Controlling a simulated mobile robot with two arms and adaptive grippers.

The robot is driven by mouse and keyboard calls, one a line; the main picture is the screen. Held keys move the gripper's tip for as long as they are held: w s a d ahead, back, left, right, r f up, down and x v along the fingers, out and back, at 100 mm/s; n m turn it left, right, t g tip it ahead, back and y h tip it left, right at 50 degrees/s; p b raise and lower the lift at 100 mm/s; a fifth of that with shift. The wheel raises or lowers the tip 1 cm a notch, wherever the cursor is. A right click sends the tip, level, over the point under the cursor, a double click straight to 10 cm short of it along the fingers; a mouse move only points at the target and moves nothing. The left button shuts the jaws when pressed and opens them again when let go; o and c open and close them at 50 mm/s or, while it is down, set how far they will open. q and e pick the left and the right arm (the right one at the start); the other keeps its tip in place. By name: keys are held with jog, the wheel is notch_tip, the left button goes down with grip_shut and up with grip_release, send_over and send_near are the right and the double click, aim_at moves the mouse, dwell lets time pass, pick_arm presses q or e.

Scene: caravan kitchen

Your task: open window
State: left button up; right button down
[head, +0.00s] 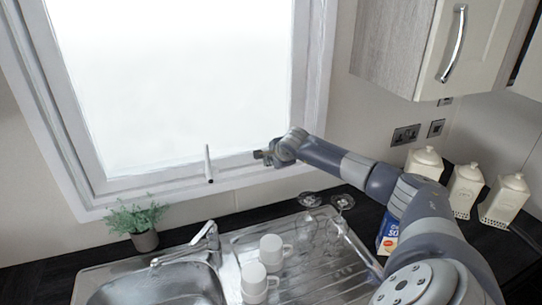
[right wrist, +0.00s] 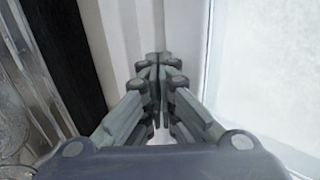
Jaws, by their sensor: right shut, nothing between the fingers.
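The window (head: 165,75) fills the back wall in the head view, with a white frame and a bright pane. Its handle (head: 208,165) is a short white lever with a dark end, standing upright at the bottom of the frame. My right gripper (head: 262,156) is to the right of the handle, apart from it, in front of the lower frame. In the right wrist view my right gripper (right wrist: 158,62) is shut and empty, its fingertips over the white frame, with the pane (right wrist: 265,70) at the right. The handle does not show there. My left gripper is not in view.
Below lie a sink (head: 165,285) with a tap (head: 200,243), a drainer with white mugs (head: 254,282) and glasses (head: 305,228). A potted plant (head: 137,222) stands left. White canisters (head: 466,188) and a wall cupboard (head: 480,40) are at right.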

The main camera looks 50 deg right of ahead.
jog(key=shift+w+d, duration=0.1)
jog(key=shift+w, duration=0.1)
dwell(0.3)
jog(key=w+b, duration=0.1)
jog(key=w+d+b, duration=0.1)
jog(key=b, duration=0.1)
jog(key=w+b, duration=0.1)
jog(key=shift+w+d+f+t, duration=0.15)
jog(key=shift+d+f+t, duration=0.15)
jog(key=shift+t, duration=0.1)
jog(key=shift+w+d+b, duration=0.35)
jog(key=shift+w+b, duration=0.05)
jog(key=shift+w, duration=0.25)
jog(key=shift+s+r, duration=0.1)
jog(key=shift+r, duration=0.05)
jog(key=v, duration=1.2)
jog(key=shift+a, duration=0.2)
jog(key=shift+f, duration=0.25)
